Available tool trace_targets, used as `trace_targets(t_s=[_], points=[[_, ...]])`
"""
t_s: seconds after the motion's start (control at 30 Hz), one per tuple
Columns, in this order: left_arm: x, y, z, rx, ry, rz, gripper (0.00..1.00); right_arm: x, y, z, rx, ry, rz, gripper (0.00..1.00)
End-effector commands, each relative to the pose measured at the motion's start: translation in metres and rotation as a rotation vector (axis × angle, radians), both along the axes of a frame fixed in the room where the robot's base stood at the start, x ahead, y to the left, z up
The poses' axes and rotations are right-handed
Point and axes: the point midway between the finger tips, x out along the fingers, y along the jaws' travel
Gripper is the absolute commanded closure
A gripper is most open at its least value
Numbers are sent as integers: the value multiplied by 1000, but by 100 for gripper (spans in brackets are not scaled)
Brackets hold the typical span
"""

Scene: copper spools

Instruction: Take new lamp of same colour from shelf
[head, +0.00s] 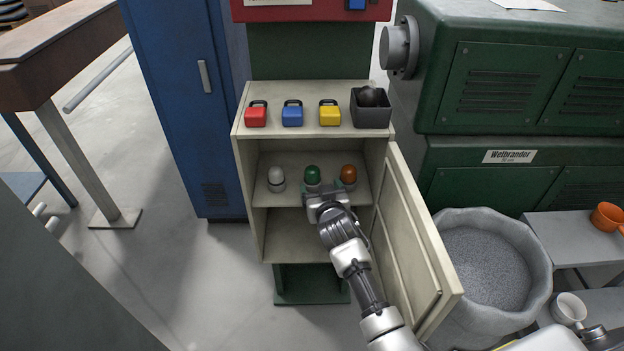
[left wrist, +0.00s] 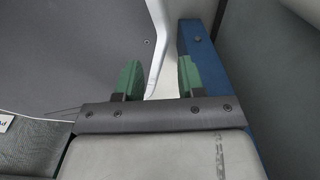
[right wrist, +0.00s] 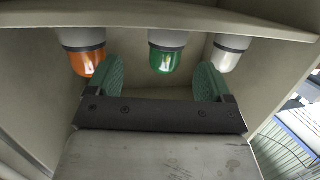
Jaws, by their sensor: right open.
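Three lamps stand in a row on the cabinet shelf (head: 262,199): a white lamp (head: 276,178) at left, a green lamp (head: 312,174) in the middle and an orange lamp (head: 348,174) at right. My right gripper (head: 325,190) is at the shelf in front of the green lamp, open and empty. In the right wrist view the green lamp (right wrist: 163,58) lies between the open fingers (right wrist: 162,82), ahead of them. The orange lamp (right wrist: 88,60) is beside the left finger and the white lamp (right wrist: 228,55) beyond the right one. My left gripper (left wrist: 158,80) is open and empty, away from the shelf.
The cabinet door (head: 412,235) stands open at right, close to my right arm. Red (head: 257,115), blue (head: 292,115) and yellow (head: 329,115) padlock-like blocks and a dark bin (head: 371,108) are on top. A grey tub (head: 490,265) stands right of the door.

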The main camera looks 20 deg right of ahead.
Motion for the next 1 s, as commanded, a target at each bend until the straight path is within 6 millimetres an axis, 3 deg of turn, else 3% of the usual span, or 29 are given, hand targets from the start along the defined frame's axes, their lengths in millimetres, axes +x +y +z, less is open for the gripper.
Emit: trace_targets(t_s=[0.17, 0.5, 0.8, 1.0], points=[[3, 0, -2, 0, -3, 1, 61, 13, 0, -1, -1, -1, 0, 19], [12, -1, -7, -2, -19, 0, 61, 58, 3, -4, -1, 1, 0, 19], [12, -2, -7, -3, -20, -1, 61, 61, 3, -4, -2, 1, 1, 19], [11, -2, -7, -3, -18, -2, 61, 61, 3, -4, -2, 1, 1, 49]])
